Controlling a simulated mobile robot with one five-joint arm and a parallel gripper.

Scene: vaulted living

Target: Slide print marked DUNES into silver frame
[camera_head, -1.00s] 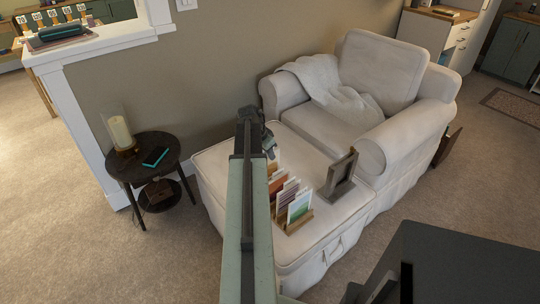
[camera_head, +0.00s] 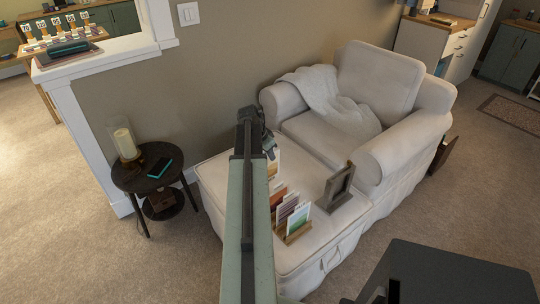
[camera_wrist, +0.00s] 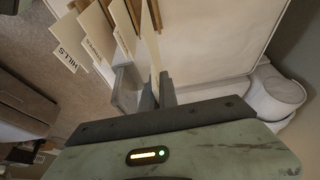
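In the head view my gripper (camera_head: 268,147) is above the back of the pale ottoman, partly hidden by my arm. In the wrist view its fingers (camera_wrist: 157,92) are closed on a thin print (camera_wrist: 151,55), seen nearly edge-on, so its marking cannot be read. The print (camera_head: 274,164) also shows just below the gripper in the head view. A wooden rack (camera_head: 296,235) with several upright prints (camera_head: 298,217) stands on the ottoman. One print in the wrist view reads HILLS (camera_wrist: 67,50). The grey-silver frame (camera_head: 349,181) stands upright right of the rack.
The ottoman (camera_head: 320,235) adjoins a white armchair (camera_head: 380,90) with a throw. A round dark side table (camera_head: 128,178) with a candle and a teal-edged item stands left. A dark surface (camera_head: 455,275) fills the lower right.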

